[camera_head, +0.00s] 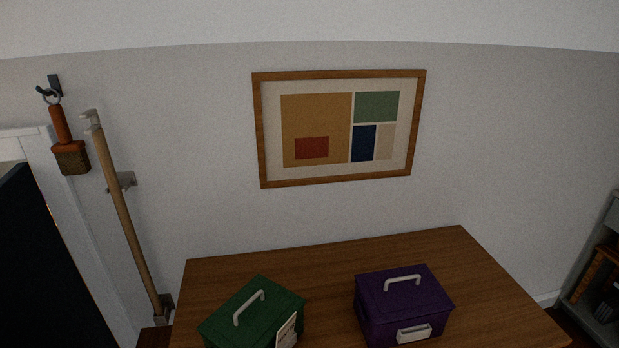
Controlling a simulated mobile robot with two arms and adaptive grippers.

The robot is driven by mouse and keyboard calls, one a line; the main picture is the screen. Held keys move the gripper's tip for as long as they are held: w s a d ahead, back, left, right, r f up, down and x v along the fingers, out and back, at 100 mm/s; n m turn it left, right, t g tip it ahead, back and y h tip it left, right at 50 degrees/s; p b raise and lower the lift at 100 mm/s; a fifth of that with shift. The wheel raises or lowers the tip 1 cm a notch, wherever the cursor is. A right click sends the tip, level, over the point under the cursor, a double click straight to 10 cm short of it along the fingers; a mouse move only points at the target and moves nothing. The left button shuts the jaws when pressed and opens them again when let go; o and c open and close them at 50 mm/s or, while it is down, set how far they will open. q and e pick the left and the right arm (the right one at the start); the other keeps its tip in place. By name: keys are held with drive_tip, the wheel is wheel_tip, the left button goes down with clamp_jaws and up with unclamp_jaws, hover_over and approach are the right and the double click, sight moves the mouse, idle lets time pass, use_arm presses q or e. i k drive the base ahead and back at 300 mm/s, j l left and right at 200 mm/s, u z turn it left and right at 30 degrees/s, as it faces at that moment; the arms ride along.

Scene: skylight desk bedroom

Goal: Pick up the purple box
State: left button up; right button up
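A purple box (376,317) stands on the wooden desk (330,265), right of the middle. It has a grey arched handle on its lid and a pale label or latch plate low on its front. Its lid looks shut. Neither of my grippers shows in the head view.
A green box (246,316) with a similar handle stands left of the purple box, with a gap between them. The desk is bare behind and right of the boxes. A framed picture (338,128) hangs above. A wooden pole (128,225) stands at the left wall. A grey shelf (606,270) is far right.

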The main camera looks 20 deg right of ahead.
sight(408, 331)
drive_tip(key=z, duration=1.4)
